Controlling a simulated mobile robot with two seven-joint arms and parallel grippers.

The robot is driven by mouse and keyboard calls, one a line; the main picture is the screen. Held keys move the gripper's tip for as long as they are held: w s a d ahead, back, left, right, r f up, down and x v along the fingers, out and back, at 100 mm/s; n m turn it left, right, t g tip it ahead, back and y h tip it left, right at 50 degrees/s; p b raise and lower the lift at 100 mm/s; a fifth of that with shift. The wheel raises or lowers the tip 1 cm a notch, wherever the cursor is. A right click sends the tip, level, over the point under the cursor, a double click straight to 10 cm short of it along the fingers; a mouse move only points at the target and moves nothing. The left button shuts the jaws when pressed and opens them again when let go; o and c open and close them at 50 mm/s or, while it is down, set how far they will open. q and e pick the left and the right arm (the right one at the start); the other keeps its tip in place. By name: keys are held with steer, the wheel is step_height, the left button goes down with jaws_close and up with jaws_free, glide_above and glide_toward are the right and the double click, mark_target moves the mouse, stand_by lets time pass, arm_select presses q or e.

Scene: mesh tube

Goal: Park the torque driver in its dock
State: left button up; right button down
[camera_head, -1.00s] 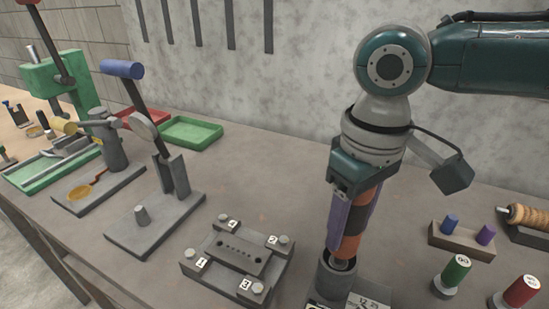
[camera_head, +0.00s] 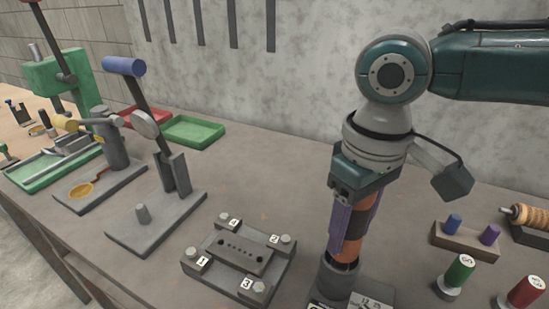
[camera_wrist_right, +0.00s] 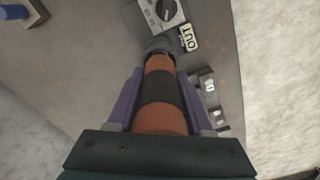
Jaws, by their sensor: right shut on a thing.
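The torque driver (camera_head: 347,249) has an orange body with a dark band. It stands upright with its lower end inside the grey cylindrical dock (camera_head: 334,279). My right gripper (camera_head: 348,228) is shut on the driver's body, with purple fingers on both sides. In the right wrist view the driver (camera_wrist_right: 160,88) runs from between the fingers down into the grey dock (camera_wrist_right: 158,46). The driver's tip is hidden inside the dock. My left gripper is not in view.
A fixture block (camera_head: 238,258) with numbered bolts lies left of the dock. A holder (camera_head: 466,241) with blue and purple pegs, a green spool (camera_head: 456,272) and a red spool (camera_head: 524,291) stand to the right. A lever press (camera_head: 160,215) stands farther left.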

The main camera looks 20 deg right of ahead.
steer(key=shift+f+b, duration=0.8)
steer(key=shift+f, duration=0.65)
stand_by(1.1)
steer(key=shift+c, duration=1.1)
jaws_free()
